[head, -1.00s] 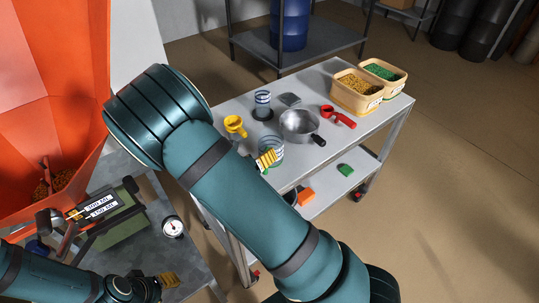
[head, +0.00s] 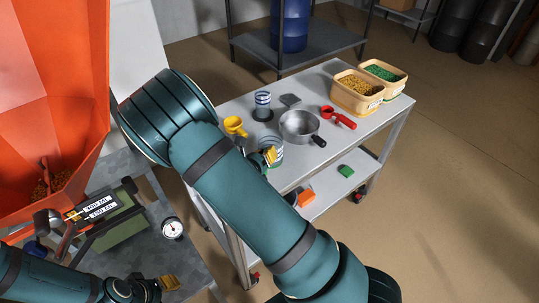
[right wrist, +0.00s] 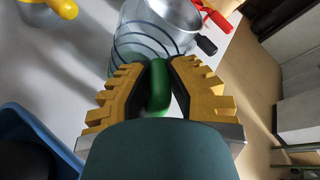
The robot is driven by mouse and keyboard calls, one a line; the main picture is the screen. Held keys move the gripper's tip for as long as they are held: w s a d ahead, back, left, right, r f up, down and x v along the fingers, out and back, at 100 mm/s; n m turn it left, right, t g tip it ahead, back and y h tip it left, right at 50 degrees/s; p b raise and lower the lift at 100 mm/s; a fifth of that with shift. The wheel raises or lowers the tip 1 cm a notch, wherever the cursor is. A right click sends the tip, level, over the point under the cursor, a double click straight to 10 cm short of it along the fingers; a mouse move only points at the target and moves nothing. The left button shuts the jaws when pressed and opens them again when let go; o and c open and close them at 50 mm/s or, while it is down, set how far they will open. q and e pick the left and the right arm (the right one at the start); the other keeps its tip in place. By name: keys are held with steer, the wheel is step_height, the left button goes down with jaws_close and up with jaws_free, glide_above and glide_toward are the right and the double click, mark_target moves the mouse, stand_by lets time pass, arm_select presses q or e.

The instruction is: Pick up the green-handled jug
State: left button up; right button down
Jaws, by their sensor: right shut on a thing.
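The clear jug (head: 279,146) with blue bands stands at the near edge of the white cart top in the head view. In the right wrist view the jug (right wrist: 136,42) is ahead of the fingers, with its green handle (right wrist: 158,88) upright between them. My right gripper (head: 270,155) is shut on that handle; its yellow fingers (right wrist: 158,82) flank it on both sides. The arm and fingers hide part of the jug in the head view. My left gripper (head: 170,283) is low at the left over the grey bench, its jaw opening unclear.
Close to the jug on the cart top (head: 330,80) are a metal pan (head: 297,124), a yellow scoop (head: 235,125), a red-handled tool (head: 338,117) and a smaller striped container (head: 262,101). Two bins (head: 356,93) stand at the back right. An orange hopper (head: 50,90) is left.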

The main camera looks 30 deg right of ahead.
step_height(320, 180, up, 10)
steer(key=shift+f+p, duration=0.1)
steer(key=shift+p, duration=1.1)
